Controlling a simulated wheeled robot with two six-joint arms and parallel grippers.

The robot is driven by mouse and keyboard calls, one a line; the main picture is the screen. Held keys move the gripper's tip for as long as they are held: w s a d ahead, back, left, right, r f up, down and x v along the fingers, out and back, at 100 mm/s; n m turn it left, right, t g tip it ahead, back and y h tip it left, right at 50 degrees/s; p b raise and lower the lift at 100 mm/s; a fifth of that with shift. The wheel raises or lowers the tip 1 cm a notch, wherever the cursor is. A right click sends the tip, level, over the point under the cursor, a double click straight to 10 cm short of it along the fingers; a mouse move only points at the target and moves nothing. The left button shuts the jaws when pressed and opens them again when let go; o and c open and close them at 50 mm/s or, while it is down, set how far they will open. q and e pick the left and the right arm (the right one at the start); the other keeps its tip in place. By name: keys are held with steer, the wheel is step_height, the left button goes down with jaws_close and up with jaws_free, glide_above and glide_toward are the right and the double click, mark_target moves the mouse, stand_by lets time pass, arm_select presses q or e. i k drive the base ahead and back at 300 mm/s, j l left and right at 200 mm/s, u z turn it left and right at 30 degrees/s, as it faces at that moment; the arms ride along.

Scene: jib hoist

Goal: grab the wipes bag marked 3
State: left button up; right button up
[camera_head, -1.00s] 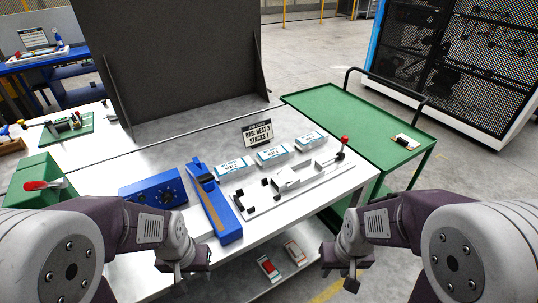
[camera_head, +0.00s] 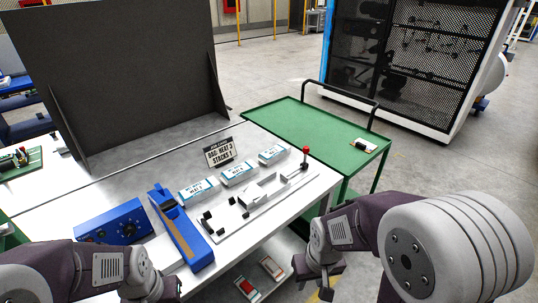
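Three white-and-blue wipes bags lie in a slanting row on the metal table: the left one (camera_head: 198,191), the middle one (camera_head: 238,174) and the right one (camera_head: 272,155). Their printed marks are too small to read surely, so I cannot tell which is marked 3. My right gripper (camera_head: 318,282) is low, in front of the table's right end, away from the bags. My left gripper (camera_head: 152,292) is at the bottom edge, partly cut off, in front of the table. Neither appears to hold anything, but their finger gaps are unclear.
A sign (camera_head: 219,151) reading "BAG: HEAT 3 STACKS 1" stands behind the bags. In front lie a blue bar-shaped device (camera_head: 180,228), a blue control box (camera_head: 113,225) and a metal fixture (camera_head: 258,197) with a red-knobbed lever. A green cart (camera_head: 310,135) stands at right.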

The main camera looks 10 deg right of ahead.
mark_target(272, 155)
steer(key=i+l+u, duration=0.25)
steer(key=l+u, duration=0.15)
steer(key=i+l+u, duration=0.2)
steer(key=l+u, duration=0.2)
steer(key=i+l+u, duration=0.15)
steer(key=l+u, duration=0.25)
steer(key=l, duration=0.25)
steer(key=l+u, duration=0.35)
steer(key=l, duration=0.2)
steer(key=l+u, duration=0.4)
steer(key=l, duration=0.2)
